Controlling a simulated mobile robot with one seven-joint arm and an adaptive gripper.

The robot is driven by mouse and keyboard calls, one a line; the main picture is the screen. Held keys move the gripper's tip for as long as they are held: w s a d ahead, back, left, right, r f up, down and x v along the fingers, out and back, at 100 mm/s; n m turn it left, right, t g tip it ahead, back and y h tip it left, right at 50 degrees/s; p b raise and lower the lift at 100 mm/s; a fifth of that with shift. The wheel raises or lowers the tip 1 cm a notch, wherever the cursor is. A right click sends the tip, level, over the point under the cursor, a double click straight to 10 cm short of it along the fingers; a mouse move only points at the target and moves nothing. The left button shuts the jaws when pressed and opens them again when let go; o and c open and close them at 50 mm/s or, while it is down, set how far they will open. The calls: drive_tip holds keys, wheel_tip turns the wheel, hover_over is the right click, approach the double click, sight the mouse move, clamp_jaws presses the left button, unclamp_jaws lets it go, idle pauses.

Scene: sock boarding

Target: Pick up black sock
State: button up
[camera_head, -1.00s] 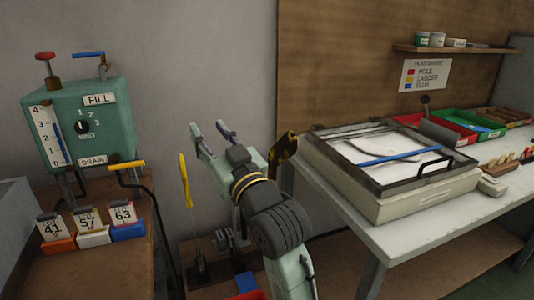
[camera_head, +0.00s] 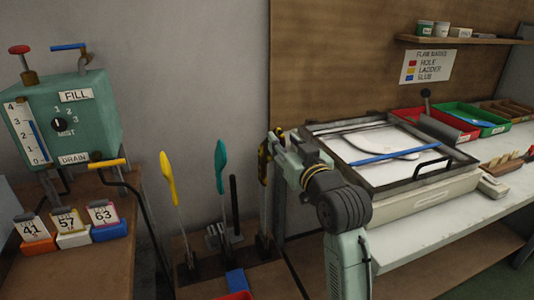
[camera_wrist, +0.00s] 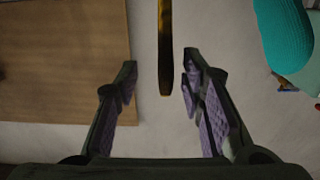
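A dark upright shape with yellow markings, which looks like the black sock (camera_head: 264,168), stands in front of the brown panel's left edge in the head view. In the wrist view the black sock (camera_wrist: 165,50) shows as a narrow dark and yellow strip, its lower end between the fingertips and not visibly touching either. My gripper (camera_wrist: 160,85) is open, with purple pads on both fingers. In the head view my gripper (camera_head: 274,140) overlaps the top of the sock, so part of it is hidden.
A teal sock-shaped form (camera_head: 221,166) and a yellow one (camera_head: 168,180) stand left of the sock; the teal one (camera_wrist: 287,35) also shows in the wrist view. A white table (camera_head: 440,240) with a framed tray is right of my arm. A green tank (camera_head: 95,125) stands left.

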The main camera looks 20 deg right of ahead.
sight(276, 134)
drive_tip(key=w, duration=0.1)
drive_tip(key=w+p, duration=0.1)
drive_tip(key=w, duration=0.1)
drive_tip(key=shift+w+a+r, duration=0.35)
drive_tip(key=shift+w, duration=0.05)
drive_tip(key=shift+w+f+p, duration=0.1)
drive_tip(key=shift+w+p, duration=0.2)
drive_tip(key=shift+w, duration=0.15)
clamp_jaws()
